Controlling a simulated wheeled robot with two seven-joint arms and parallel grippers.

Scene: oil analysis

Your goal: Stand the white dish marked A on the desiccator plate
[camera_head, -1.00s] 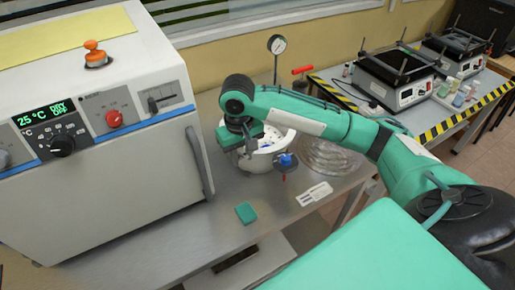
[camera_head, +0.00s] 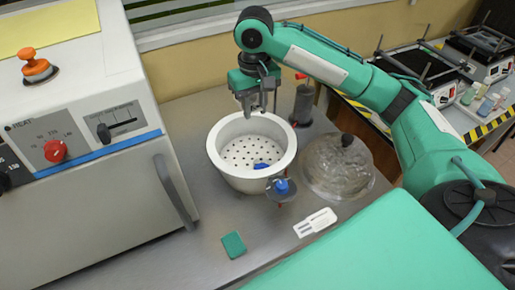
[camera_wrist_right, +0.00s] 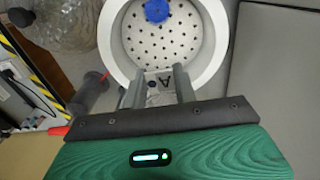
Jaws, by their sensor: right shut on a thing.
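The desiccator (camera_head: 219,161) is a white bowl, open at the top. Its perforated plate (camera_head: 240,152) shows inside, also in the right wrist view (camera_wrist_right: 150,40). My right gripper (camera_head: 256,108) points down over the bowl's far rim. In the right wrist view its two fingers (camera_wrist_right: 158,84) are shut on the white dish marked A (camera_wrist_right: 160,83). Only a small part of the dish with the letter shows between the fingers, and it looks upside down there. In the head view the dish cannot be made out clearly. My left gripper is not in view.
A small blue thing (camera_head: 261,166) is inside the bowl near its front. A blue knob (camera_head: 281,187) sticks out at the front. The clear lid (camera_head: 335,180) lies to the right. A dark cylinder (camera_head: 302,106) stands behind. The oven (camera_head: 90,210) is at the left.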

